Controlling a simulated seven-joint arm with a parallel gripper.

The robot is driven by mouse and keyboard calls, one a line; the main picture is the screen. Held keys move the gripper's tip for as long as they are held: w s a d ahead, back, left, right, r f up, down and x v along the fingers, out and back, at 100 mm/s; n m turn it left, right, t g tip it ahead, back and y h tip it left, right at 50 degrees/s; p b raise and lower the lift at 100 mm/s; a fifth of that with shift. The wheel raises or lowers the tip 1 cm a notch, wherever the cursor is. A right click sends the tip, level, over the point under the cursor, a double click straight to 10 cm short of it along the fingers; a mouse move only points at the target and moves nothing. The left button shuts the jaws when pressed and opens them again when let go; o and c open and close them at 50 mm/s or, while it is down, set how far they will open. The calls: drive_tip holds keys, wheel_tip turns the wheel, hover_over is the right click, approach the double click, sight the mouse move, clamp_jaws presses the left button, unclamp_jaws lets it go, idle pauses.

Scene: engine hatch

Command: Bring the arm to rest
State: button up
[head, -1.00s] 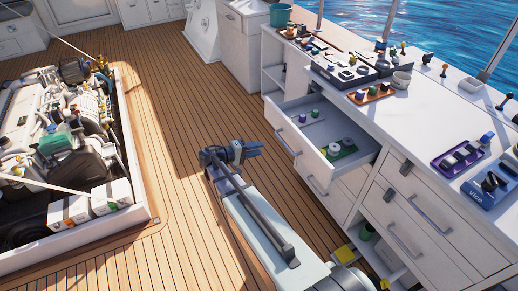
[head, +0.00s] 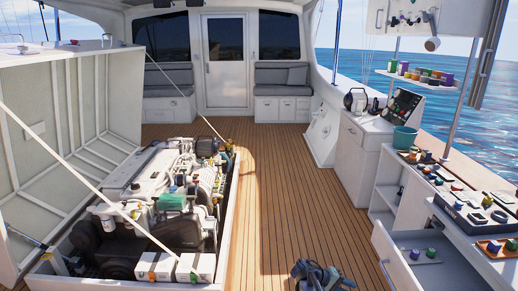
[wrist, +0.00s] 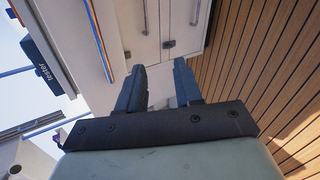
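My gripper (head: 322,277) shows at the bottom middle of the head view, above the wooden deck and left of the open drawer. In the wrist view its two dark fingers (wrist: 159,85) stand apart with a clear gap and nothing between them. Most of my arm is below the head view's edge.
The open engine hatch (head: 228,240) with the engine (head: 165,195) is at left, its raised lid (head: 60,150) behind. The deck (head: 272,185) between is clear.

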drive_tip(key=s+a+f+m+g+y, duration=0.1)
drive_tip(key=s+a+f+y, duration=0.35)
drive_tip(key=s+f, duration=0.35)
drive_tip(key=s+a+f+g+y, duration=0.25)
drive_tip(key=s+a+f, duration=0.35)
drive_tip(key=s, duration=0.4)
drive_tip(key=s+a+f+m+g+y, duration=0.1)
drive_tip(key=s+a+f+y, duration=0.35)
drive_tip(key=s+f, duration=0.35)
drive_tip(key=s+f+g, duration=0.2)
drive_tip(key=s+f, duration=0.1)
drive_tip(key=s, duration=1.2)
drive_tip(key=shift+s+a, duration=0.15)
drive_tip(key=shift+a, duration=0.1)
